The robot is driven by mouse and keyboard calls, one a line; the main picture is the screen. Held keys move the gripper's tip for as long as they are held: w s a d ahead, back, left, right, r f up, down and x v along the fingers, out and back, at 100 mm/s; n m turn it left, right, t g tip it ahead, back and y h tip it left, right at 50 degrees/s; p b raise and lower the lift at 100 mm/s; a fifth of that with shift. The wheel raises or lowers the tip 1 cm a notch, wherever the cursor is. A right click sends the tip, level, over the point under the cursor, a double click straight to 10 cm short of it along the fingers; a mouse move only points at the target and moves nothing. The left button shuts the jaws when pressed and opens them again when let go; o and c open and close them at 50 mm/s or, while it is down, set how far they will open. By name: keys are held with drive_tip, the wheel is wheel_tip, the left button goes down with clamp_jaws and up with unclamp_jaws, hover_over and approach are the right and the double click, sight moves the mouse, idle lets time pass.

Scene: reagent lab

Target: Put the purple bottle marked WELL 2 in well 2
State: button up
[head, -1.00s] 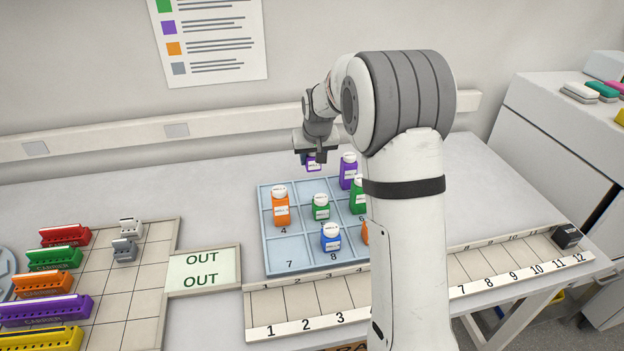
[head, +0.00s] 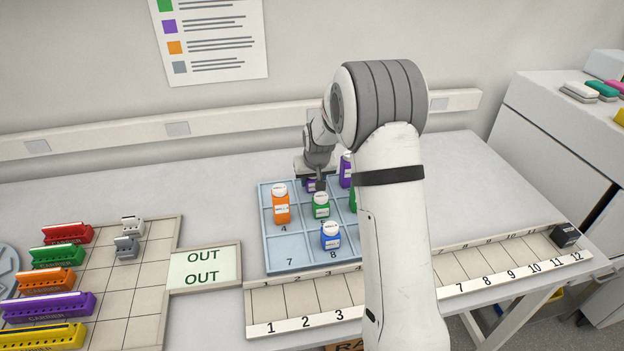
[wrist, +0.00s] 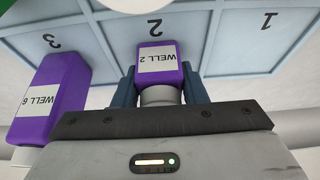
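The purple bottle marked WELL 2 (wrist: 161,58) has a white label and pale cap. In the wrist view it is between the fingers of my gripper (wrist: 161,92), which is shut on its cap end. The bottle is at the compartment numbered 2 (wrist: 180,15) of the blue tray. In the head view the bottle (head: 311,185) shows partly below my gripper (head: 315,184), at the tray's back row. I cannot tell whether its base touches the well floor.
A purple bottle marked WELL 6 (wrist: 52,95) stands close by at compartment 3. The tray (head: 267,235) also holds an orange bottle (head: 281,205), a green bottle (head: 321,205) and a blue bottle (head: 330,236). My arm hides the tray's right side.

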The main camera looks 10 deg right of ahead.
drive_tip(key=o, duration=0.4)
drive_tip(key=shift+r, duration=0.1)
drive_tip(key=shift+r, duration=0.2)
drive_tip(key=b+v, duration=0.1)
drive_tip(key=v, duration=1)
drive_tip(key=shift+g, duration=0.8)
drive_tip(key=s+r, duration=0.1)
drive_tip(key=s, duration=1)
drive_tip(key=s+r, duration=0.1)
drive_tip(key=s, duration=1)
drive_tip(key=s+r, duration=0.1)
drive_tip(key=s, duration=1.1)
drive_tip(key=shift+a+r, duration=0.15)
drive_tip(key=shift+r, duration=0.05)
drive_tip(key=shift+c, duration=0.2)
